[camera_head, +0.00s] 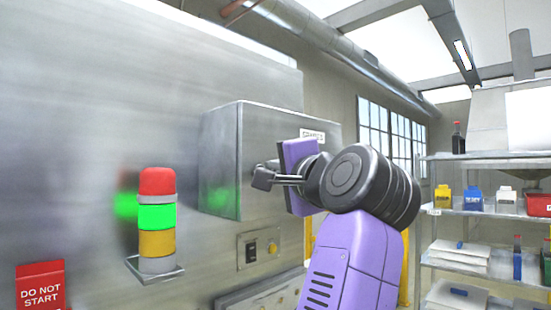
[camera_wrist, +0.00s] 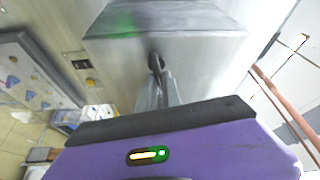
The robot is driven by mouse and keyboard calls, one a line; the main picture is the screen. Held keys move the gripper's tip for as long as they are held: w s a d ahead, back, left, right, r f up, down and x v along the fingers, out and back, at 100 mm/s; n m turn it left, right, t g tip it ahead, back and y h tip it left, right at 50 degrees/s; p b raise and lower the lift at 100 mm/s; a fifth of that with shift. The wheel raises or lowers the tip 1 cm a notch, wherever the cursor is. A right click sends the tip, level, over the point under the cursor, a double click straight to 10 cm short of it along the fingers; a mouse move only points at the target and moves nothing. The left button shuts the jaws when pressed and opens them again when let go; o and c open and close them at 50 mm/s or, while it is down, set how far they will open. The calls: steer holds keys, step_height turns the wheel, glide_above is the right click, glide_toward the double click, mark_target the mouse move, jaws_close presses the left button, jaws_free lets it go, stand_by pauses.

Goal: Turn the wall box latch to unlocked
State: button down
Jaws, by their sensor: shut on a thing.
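The grey metal wall box (camera_head: 220,155) sticks out from the steel wall at the centre of the head view. It also fills the upper middle of the wrist view (camera_wrist: 205,48). Its latch (camera_wrist: 155,60) is a small dark handle on the box face, partly hidden by the fingers. My gripper (camera_head: 272,178) reaches in from the right against that face; in the wrist view its fingers (camera_wrist: 158,85) are closed around the latch. The latch's exact turn angle is hard to tell.
A signal tower (camera_head: 157,215) with red, green and yellow bands stands at left on the wall, near a red "DO NOT START" sign (camera_head: 41,288). A small switch panel (camera_head: 258,247) is below the box. Loaded shelves (camera_head: 480,208) stand at right.

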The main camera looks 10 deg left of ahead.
steer(key=shift+a+f+m+g+p, duration=0.2)
steer(key=shift+m+g+p, duration=0.3)
steer(key=shift+m, duration=0.6)
steer(key=shift+h, duration=0.3)
steer(key=c, duration=1.5)
jaws_free()
steer(key=shift+s+d, duration=0.1)
steer(key=shift+d, duration=0.05)
steer(key=b+v, duration=0.3)
steer(key=v, duration=0.4)
steer(key=shift+s+d, duration=0.1)
steer(key=shift+s, duration=0.2)
